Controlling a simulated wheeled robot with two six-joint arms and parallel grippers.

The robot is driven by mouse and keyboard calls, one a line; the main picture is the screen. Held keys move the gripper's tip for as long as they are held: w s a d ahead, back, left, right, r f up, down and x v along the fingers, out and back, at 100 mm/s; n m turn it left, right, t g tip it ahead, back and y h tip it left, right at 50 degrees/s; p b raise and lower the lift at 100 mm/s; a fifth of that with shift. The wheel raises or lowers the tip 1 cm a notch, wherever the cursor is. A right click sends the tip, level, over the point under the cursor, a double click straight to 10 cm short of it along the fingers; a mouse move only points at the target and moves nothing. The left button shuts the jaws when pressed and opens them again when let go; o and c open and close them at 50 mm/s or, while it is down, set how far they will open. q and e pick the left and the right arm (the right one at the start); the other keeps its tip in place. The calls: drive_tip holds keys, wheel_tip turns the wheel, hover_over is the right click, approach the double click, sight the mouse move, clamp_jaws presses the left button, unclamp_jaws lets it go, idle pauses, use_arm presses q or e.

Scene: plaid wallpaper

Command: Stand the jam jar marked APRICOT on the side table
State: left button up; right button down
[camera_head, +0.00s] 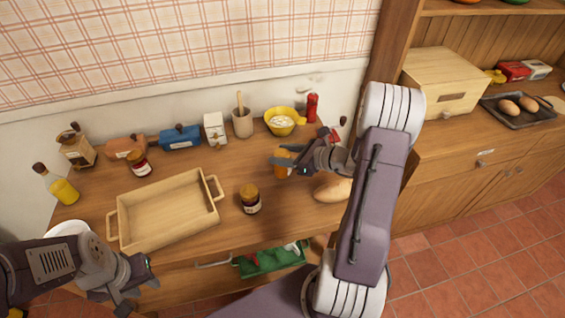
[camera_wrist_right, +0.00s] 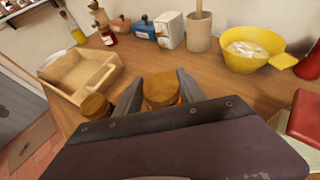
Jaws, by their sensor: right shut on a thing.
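My right gripper (camera_head: 290,168) is shut on an orange jar (camera_head: 283,157) at the back right of the wooden table. In the right wrist view the jar's brown lid (camera_wrist_right: 161,88) shows between the two fingers; its label is hidden. A dark jar with a brown lid and pale label (camera_head: 250,203) stands left of it. A red jar (camera_head: 139,166) stands further back left. No label can be read, so I cannot tell which is APRICOT. My left gripper (camera_head: 140,284) looks open and empty at the front left. No separate side table is clearly identifiable.
A wooden tray (camera_head: 114,228) lies at the left of the table. A yellow bowl (camera_head: 280,127), red bottle (camera_head: 312,106) and bread loaf (camera_head: 332,190) are near my right gripper. A wooden cabinet (camera_head: 440,150) at right carries a box (camera_head: 440,75) and dark tray (camera_head: 500,118).

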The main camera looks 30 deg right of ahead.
wheel_tip(320, 180, down, 3)
drive_tip(key=shift+s+a+f+b, duration=0.1)
drive_tip(key=shift+f+b, duration=0.05)
drive_tip(key=shift+b, duration=0.2)
drive_tip(key=shift+f, duration=0.35)
drive_tip(key=shift+f, duration=0.1)
drive_tip(key=c, duration=0.7)
unclamp_jaws()
